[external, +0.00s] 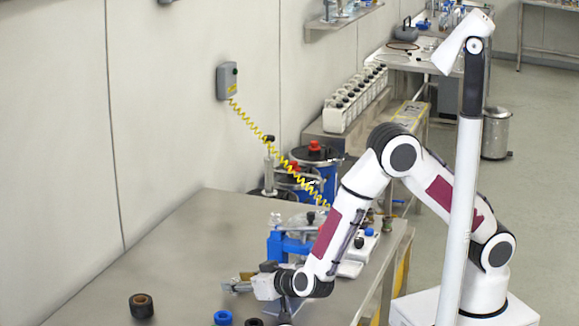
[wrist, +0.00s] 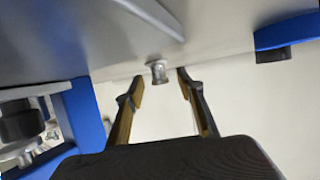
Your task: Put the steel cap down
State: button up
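A small grey metal cylinder, which looks like the steel cap (wrist: 158,72), shows in the wrist view between and just beyond the fingertips. I see a gap on each side of it, so the fingers do not appear to touch it. It lies against a grey surface; whether it rests on it or is fixed to it I cannot tell. My gripper (wrist: 160,78) has its two tan-padded fingers apart. In the external view my gripper (external: 234,284) is low over the front part of the steel bench (external: 165,262), pointing left. I cannot make out the cap there.
A blue stand (external: 285,244) is just behind my gripper. A black ring (external: 141,306), a blue ring (external: 223,317) and a dark ring (external: 254,322) lie near the front. A yellow coiled cable (external: 262,138) hangs behind. The bench's left middle is clear.

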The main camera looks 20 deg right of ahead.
grip_shut()
jog(key=shift+r, duration=0.2)
notch_tip(320, 180, up, 10)
jog(key=shift+f, duration=0.15)
dwell(0.7)
dwell(0.4)
